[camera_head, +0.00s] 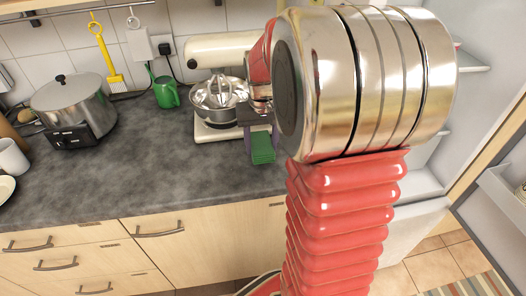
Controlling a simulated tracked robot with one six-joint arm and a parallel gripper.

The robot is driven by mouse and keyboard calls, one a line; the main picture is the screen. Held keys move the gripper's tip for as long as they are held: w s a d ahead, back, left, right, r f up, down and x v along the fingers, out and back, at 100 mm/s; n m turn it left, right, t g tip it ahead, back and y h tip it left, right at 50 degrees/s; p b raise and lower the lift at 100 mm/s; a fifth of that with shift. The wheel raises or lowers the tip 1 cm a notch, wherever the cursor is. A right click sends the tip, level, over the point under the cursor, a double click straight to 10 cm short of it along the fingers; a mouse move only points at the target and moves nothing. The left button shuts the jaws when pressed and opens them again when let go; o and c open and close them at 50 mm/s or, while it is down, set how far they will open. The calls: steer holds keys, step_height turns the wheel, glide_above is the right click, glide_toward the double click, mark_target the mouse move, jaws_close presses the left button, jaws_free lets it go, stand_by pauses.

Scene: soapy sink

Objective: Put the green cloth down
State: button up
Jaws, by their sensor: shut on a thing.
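The green cloth (262,150) is a small folded pad with light edges. It shows between the fingers of my gripper (261,137), which is shut on it. The gripper points down over the front part of the dark grey worktop (150,165), just in front of the mixer. Whether the cloth touches the worktop or hangs above it, I cannot tell. My red and silver arm fills the middle right and hides what is behind it.
A cream stand mixer (215,48) with a steel bowl (219,97) stands close behind the gripper. A green jug (165,91) and a steel pot (75,98) on a black cooker (77,135) stand to the left. The worktop left of the cloth is clear. An open fridge (425,185) is at right.

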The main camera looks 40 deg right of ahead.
mark_target(262, 147)
steer(key=shift+f, duration=0.1)
steer(key=shift+f, duration=1.75)
steer(key=o, duration=1.2)
steer(key=shift+f, duration=0.1)
steer(key=r, duration=1.2)
steer(key=shift+s+a+r, duration=0.1)
steer(key=shift+s+a, duration=0.1)
steer(key=shift+s, duration=0.2)
